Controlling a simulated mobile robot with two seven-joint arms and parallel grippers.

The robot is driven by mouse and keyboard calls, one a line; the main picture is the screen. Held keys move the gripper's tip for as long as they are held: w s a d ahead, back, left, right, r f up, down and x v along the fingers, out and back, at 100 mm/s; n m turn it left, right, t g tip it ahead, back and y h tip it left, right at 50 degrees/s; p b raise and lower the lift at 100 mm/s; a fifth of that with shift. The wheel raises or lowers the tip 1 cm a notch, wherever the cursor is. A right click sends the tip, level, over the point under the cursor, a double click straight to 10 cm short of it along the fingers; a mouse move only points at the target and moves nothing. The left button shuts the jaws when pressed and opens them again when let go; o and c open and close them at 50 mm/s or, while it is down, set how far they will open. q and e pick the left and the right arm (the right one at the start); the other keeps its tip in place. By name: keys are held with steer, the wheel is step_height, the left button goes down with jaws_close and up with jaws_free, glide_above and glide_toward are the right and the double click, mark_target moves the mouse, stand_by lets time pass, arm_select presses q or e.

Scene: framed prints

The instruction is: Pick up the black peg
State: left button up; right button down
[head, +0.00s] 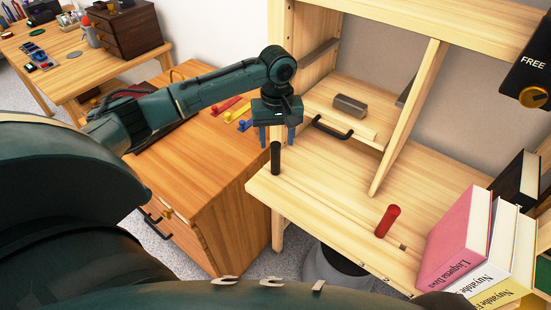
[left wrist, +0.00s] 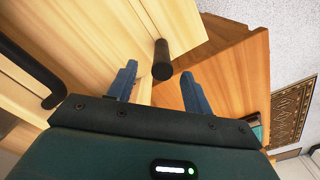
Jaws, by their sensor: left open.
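The black peg (head: 275,158) stands upright near the left front edge of the wooden desk (head: 330,215). My left gripper (head: 277,138) is above and just behind it in the head view, with its blue fingers pointing down and open. In the left wrist view the black peg (left wrist: 162,60) shows beyond and between the open fingertips of my left gripper (left wrist: 158,80). The fingers look apart from the peg. My right gripper is not in view.
A red peg (head: 387,221) stands farther right on the desk, near a small square hole. Books (head: 470,240) stand at the right. A drawer with a black handle (head: 332,128) lies behind the peg. A brown cabinet (head: 215,190) stands at left.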

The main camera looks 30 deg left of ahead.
mark_target(276, 153)
arm_select(q)
steer(key=shift+s+a+f, duration=0.1)
steer(key=shift+f, duration=1.4)
steer(key=shift+s+a+f, duration=0.1)
steer(key=shift+f, duration=1.4)
steer(key=shift+c, duration=0.4)
steer(key=shift+w+d, duration=0.1)
steer(key=c, duration=1)
